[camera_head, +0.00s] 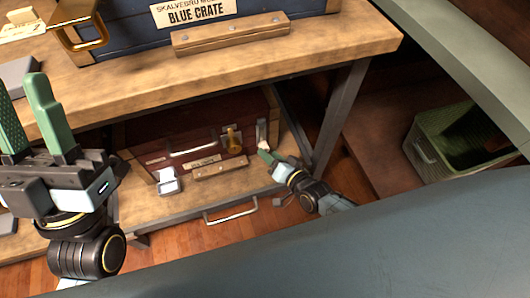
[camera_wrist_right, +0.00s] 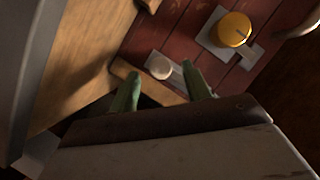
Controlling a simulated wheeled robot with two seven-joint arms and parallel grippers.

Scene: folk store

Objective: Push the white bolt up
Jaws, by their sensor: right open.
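The white bolt (camera_wrist_right: 160,66) is a pale round knob on a grey metal strip, fixed to the dark red crate (camera_wrist_right: 180,32). In the right wrist view it lies just beyond and between the green fingertips of my right gripper (camera_wrist_right: 162,88). Contact cannot be told. In the head view the right gripper (camera_head: 266,156) is at the right end of the crate's front, by the bolt's metal plate (camera_head: 261,131). The right gripper is open. My left gripper (camera_head: 30,98) is raised at the left, its fingers apart and empty.
A brass knob (camera_wrist_right: 234,30) on a plate is beside the bolt. The crate sits on a lower shelf under a wooden bench (camera_head: 330,42) holding a blue crate (camera_head: 125,40). A metal bench leg (camera_head: 340,110) stands right of my right gripper. A green bin (camera_head: 445,165) is farther right.

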